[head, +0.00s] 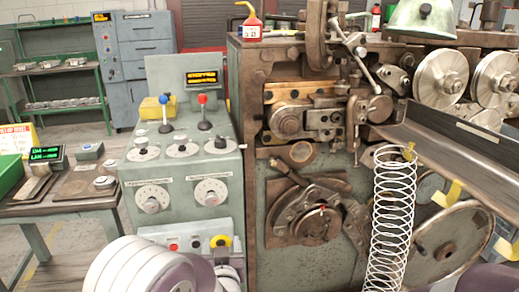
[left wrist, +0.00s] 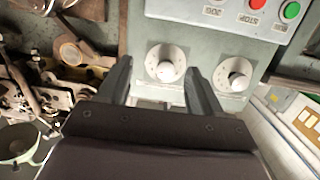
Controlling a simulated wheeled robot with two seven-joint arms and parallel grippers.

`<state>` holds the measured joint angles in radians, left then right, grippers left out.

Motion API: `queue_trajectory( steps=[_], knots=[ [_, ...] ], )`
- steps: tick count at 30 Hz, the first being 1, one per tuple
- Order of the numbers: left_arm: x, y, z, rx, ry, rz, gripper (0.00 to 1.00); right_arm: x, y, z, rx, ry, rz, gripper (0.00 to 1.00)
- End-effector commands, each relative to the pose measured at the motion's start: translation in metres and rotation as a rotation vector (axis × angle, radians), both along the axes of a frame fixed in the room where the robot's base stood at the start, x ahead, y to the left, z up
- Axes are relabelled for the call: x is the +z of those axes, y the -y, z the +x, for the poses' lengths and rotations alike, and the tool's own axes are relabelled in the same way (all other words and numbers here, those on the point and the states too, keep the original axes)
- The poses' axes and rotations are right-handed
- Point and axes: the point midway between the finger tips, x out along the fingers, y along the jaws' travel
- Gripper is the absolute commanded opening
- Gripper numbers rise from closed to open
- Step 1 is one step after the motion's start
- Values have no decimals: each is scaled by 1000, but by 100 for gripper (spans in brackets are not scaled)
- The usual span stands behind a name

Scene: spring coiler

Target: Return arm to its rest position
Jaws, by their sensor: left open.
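My left gripper (left wrist: 158,66) is open in the left wrist view, with its two dark fingers apart and nothing visible between them. It faces the grey-green control panel (left wrist: 205,35), which appears upside down there, with white dials beyond the fingers. In the head view, my left arm's pale, rounded links (head: 135,272) fill the lower left, in front of the panel's base; the fingers cannot be made out there. My right gripper is not in view. A white coil spring (head: 393,215) stands nearly upright, slightly tilted, in front of the coiling machine (head: 300,200).
The control panel (head: 180,213) has dials, two levers and a yellow-collared button (head: 221,241) close to my left arm. A side table (head: 75,205) with gauges stands left. A sloping metal chute (head: 450,150) juts out right. Open floor shows at the back left.

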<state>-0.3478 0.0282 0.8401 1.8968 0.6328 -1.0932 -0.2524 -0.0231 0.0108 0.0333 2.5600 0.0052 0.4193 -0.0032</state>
Motion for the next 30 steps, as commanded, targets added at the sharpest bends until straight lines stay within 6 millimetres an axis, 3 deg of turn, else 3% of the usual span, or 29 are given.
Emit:
queue_trajectory(
  steps=[1, 3, 6, 9, 12, 15, 17, 18, 21, 27, 30],
  knots=[
    [-26, 12, -9, -62, -131, -36, 65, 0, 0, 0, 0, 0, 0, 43],
    [-60, 31, -33, -163, -369, -95, 65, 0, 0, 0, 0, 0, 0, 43],
    [-90, 37, -86, -255, -703, -142, 65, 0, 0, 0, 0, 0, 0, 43],
    [-99, 25, -143, -285, -980, -150, 65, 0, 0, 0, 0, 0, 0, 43],
    [-93, 0, -198, -270, -1213, -136, 65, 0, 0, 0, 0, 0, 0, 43],
    [-74, -34, -235, -223, -1335, -117, 65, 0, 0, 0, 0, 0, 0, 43],
    [-53, -53, -225, -160, -1275, -159, 65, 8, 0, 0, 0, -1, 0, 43],
    [-21, -49, -226, -174, -1284, -148, 65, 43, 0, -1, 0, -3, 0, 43],
    [20, -48, -226, -178, -1285, -147, 65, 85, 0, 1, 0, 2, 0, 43],
    [101, -47, -225, -179, -1283, -147, 65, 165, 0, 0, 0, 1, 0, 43],
    [127, -47, -225, -180, -1283, -147, 65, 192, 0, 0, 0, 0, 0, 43]
  ],
)
